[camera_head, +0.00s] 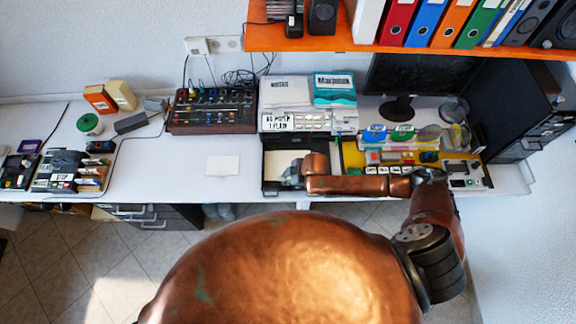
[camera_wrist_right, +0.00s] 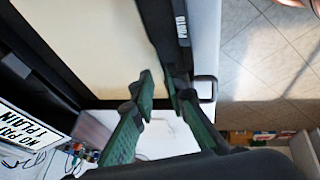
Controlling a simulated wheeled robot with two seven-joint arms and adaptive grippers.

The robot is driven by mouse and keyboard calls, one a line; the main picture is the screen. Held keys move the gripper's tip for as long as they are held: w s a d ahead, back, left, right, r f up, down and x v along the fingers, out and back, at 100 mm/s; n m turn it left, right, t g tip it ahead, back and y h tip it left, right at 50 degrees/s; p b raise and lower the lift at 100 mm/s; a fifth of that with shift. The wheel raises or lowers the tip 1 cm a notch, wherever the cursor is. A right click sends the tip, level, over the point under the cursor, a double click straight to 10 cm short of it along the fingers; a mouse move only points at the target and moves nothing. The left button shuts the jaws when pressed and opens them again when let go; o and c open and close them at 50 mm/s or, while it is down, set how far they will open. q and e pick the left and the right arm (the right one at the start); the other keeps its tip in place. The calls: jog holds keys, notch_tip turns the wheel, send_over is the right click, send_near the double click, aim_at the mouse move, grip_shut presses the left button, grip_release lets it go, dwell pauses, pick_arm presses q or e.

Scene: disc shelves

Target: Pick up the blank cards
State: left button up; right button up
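A flat white stack or card, likely the blank cards (camera_head: 222,166), lies on the white desk left of the black tray in the head view. Part of what looks like the same white piece (camera_wrist_right: 165,135) shows between and behind the fingers in the wrist view. My right gripper (camera_head: 291,174) is over the tray's front part, to the right of the white piece and apart from it. In the wrist view its two green fingers (camera_wrist_right: 161,88) are apart with nothing held between them. My left gripper is out of view.
The black tray (camera_wrist_right: 50,72) holds a cream sheet (camera_wrist_right: 95,45). A mixer (camera_head: 212,110) stands behind the white piece. Boxes with papers (camera_head: 290,92) stand behind the tray. An orange shelf (camera_head: 330,40) overhangs the back right. The desk around the white piece is clear.

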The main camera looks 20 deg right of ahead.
jog(key=shift+x, duration=1.1)
grip_shut()
